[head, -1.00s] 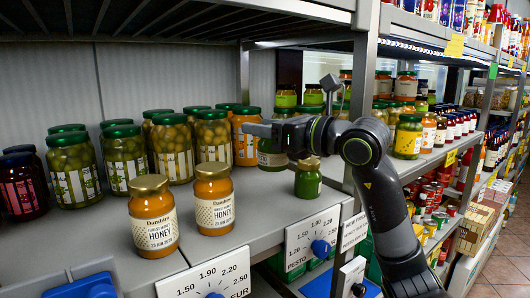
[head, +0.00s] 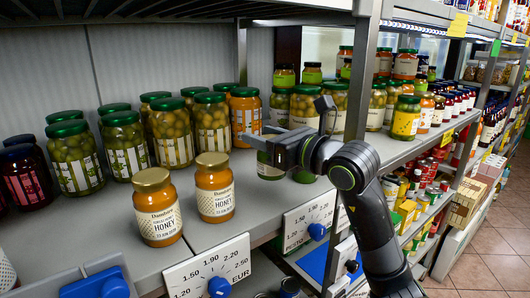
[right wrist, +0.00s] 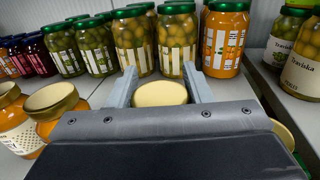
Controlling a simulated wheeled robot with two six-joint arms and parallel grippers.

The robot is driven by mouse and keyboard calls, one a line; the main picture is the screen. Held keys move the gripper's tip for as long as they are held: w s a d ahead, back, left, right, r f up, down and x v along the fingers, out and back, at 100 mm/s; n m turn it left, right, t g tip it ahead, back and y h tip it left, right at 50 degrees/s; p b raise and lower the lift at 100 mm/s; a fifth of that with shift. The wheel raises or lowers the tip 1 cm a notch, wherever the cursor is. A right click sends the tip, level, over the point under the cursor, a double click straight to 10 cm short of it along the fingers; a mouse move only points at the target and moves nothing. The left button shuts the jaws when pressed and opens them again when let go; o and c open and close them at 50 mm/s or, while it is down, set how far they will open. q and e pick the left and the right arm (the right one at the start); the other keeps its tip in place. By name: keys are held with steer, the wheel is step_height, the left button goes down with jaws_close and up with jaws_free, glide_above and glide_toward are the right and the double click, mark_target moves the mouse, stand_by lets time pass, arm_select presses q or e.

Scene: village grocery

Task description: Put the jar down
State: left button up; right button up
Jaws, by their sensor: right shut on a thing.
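My right gripper (head: 262,141) is shut on a small green jar (head: 269,166) over the grey shelf (head: 225,243), in front of the back row of jars. In the right wrist view the held jar's pale yellow lid (right wrist: 160,93) shows between the two fingers (right wrist: 160,82). The jar looks upright, with its upper part hidden by the gripper in the head view. I cannot tell whether its base touches the shelf. A similar green jar (head: 304,176) stands to its right, partly hidden by my wrist. My left gripper is not in view.
Two honey jars (head: 157,212) (head: 214,190) stand to the left near the front edge. Olive jars (head: 170,132) and an orange jar (head: 245,115) line the back. More jars (head: 305,108) stand behind my gripper to the right. Price dials (head: 215,270) line the shelf front. Bare shelf lies between honey and held jar.

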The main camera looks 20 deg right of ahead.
step_height(320, 180, down, 4)
steer(key=shift+r+p, duration=0.2)
steer(key=shift+p, duration=0.3)
steer(key=shift+f, duration=0.15)
steer(key=shift+f, duration=0.25)
steer(key=o, duration=1.3)
steer(key=shift+r, duration=0.1)
